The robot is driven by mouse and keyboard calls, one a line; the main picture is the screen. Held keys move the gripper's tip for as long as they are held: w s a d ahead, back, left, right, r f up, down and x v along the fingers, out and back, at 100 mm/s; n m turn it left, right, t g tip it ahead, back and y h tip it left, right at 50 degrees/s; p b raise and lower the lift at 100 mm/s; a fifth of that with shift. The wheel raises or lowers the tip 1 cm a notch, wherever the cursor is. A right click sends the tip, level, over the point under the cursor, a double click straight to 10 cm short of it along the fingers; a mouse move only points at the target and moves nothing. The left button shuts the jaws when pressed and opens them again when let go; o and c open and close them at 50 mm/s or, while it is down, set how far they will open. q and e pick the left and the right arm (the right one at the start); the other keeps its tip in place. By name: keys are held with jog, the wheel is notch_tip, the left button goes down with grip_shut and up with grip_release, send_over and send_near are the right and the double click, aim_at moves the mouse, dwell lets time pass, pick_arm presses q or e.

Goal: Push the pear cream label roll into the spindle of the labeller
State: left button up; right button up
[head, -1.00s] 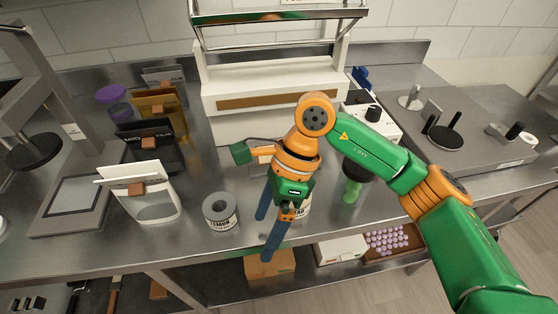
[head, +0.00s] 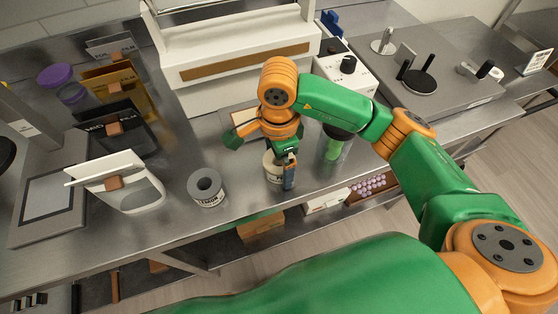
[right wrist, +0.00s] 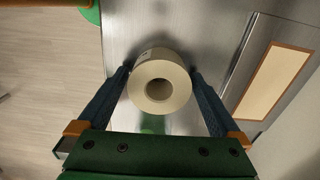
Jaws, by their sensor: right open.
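The cream label roll (right wrist: 160,82) stands on the steel bench, its round core hole facing my wrist camera. In the head view the roll (head: 271,167) is partly hidden by my right gripper (head: 287,178). In the right wrist view my right gripper (right wrist: 160,92) is open, with one blue finger on each side of the roll and small gaps apparent. The print on its side is too hidden to read fully. A grey flat machine (head: 458,92) with a black disc (head: 419,82) and posts, apparently the labeller, is at the right. My left gripper is out of view.
A grey roll marked lemon (head: 207,188) stands left of the cream roll. A white box with a black knob (head: 347,66) and a green-based object (head: 334,149) are to the right.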

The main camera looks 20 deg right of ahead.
jog(key=c, duration=1.2)
jog(key=shift+r, duration=0.15)
